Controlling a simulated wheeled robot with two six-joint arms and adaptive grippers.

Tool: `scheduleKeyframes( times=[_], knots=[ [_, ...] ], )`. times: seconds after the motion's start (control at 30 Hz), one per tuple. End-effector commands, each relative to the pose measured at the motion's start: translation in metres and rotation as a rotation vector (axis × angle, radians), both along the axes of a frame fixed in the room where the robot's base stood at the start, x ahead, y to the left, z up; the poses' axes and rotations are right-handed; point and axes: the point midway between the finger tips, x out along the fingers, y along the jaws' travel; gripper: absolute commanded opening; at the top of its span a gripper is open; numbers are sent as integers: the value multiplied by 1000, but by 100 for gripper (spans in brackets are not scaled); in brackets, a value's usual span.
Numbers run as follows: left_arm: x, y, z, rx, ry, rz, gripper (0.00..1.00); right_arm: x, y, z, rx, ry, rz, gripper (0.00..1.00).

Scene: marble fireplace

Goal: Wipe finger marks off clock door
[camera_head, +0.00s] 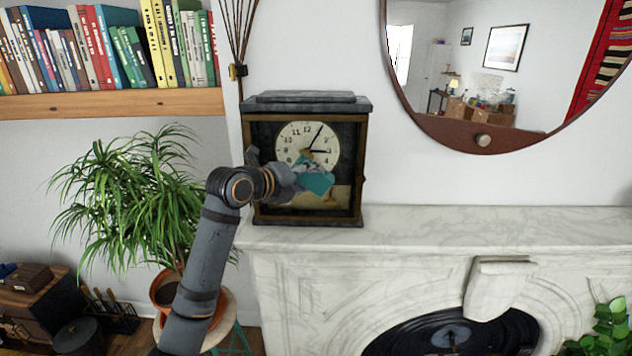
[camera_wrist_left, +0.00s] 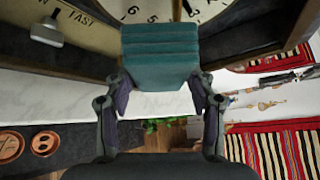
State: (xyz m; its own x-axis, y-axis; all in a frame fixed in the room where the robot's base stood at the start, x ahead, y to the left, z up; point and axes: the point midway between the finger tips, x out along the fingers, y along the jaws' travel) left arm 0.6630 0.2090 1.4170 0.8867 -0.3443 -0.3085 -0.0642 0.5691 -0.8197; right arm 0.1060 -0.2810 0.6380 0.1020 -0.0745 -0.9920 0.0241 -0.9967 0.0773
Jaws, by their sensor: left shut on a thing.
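The clock (camera_head: 262,207) stands upright on the left end of the marble mantel, its round cream dial (camera_head: 292,138) facing me. The dial's lower edge also shows in the left wrist view (camera_wrist_left: 150,12). My left gripper (camera_head: 288,184) is in front of the clock door's lower half, shut on a folded teal cloth (camera_head: 317,183). In the left wrist view the cloth (camera_wrist_left: 160,55) sits between both fingers, just below the dial. The cloth and gripper hide part of the door. I cannot tell whether the cloth touches it. Distinct finger marks cannot be made out. My right gripper is out of view.
The marble mantel (camera_head: 450,228) is bare to the right of the clock. A round mirror (camera_head: 470,140) hangs above it. A leafy potted plant (camera_head: 140,195) stands left of my arm, under a wooden bookshelf (camera_head: 110,104). Thin dark rods rise behind the clock's left side.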

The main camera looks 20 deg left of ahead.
Motion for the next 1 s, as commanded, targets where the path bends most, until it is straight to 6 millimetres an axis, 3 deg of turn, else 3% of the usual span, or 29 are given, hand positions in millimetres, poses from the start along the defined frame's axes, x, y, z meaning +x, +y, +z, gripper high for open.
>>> scheduleKeyframes(
  times=[0.23, 0.53, 0.83, 1.0],
  knots=[
    [-1, 6, 0, 2, -1, 3, 1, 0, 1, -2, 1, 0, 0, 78],
    [-9, 33, -2, 5, -1, 5, 1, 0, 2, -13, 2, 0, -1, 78],
    [-12, 41, -1, 3, 0, 2, 1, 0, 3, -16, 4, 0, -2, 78],
    [-15, 58, -2, 4, 0, 5, 1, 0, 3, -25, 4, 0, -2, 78]
  ],
)
